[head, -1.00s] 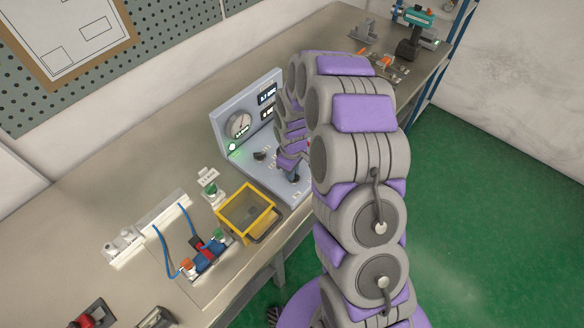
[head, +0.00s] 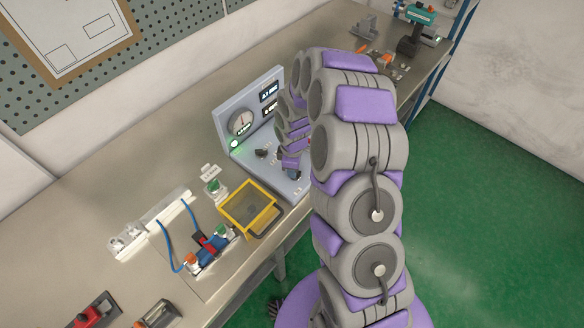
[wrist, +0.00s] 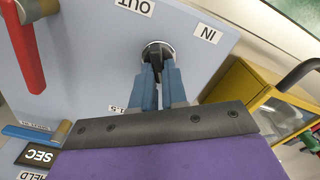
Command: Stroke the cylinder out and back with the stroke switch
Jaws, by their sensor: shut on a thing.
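The stroke switch (wrist: 158,50) is a dark lever in a round collar on the pale blue panel face, in the wrist view. It sits between the OUT label (wrist: 135,5) and the IN label (wrist: 208,33), both upside down there. My gripper (wrist: 160,75) has its blue fingers shut around the lever. In the head view my arm hides much of that part of the grey-blue control panel (head: 231,122). A blue-and-red fitting with blue tubes (head: 212,243) lies on the bench; I cannot tell which part is the cylinder.
A yellow-framed guard box (head: 250,210) stands close to the panel and shows right of my gripper in the wrist view. A red lever (wrist: 28,50) is at the wrist view's upper left. The gauge (head: 241,123) and a green lamp are on the panel.

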